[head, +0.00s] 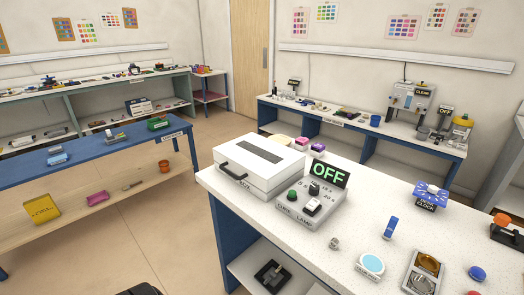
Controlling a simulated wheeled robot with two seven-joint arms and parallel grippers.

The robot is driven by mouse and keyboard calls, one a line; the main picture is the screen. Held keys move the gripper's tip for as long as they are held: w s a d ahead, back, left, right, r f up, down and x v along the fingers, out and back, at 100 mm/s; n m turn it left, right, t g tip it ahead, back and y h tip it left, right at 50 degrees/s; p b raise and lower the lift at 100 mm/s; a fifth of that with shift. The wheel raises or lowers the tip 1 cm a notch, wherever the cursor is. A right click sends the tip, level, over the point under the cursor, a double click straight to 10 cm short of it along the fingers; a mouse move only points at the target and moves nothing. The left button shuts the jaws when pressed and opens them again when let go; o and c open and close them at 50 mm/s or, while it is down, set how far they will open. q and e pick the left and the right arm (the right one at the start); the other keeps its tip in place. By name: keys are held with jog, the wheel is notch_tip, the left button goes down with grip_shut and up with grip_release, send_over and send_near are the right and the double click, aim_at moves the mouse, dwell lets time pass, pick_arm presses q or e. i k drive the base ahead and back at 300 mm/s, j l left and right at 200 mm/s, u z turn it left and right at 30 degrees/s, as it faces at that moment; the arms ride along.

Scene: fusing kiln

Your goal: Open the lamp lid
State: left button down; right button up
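The cure lamp is a white box with a closed lid (260,158) on the left end of the white-topped table. A black handle (232,171) sits on the lid's left-front side, and a dark grey slotted panel is set in its top. Beside it on the right is the grey control box (307,205), lettered "CURE LAMP", with a green button, dark switches and a sign (329,173) reading "OFF" in green. Neither of my grippers can be made out. A dark shape at the bottom edge is too cut off to identify.
The white table (345,235) also holds a blue clip-like item (391,227), a round light-blue dish (371,265) and a blue desk clock (430,194). A blue bench (80,160) stands left, with open floor (165,225) between. Another bench (360,127) stands behind.

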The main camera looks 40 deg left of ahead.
aim_at(265, 163)
jog(key=k+u, duration=0.15)
jog(key=u, duration=1.4)
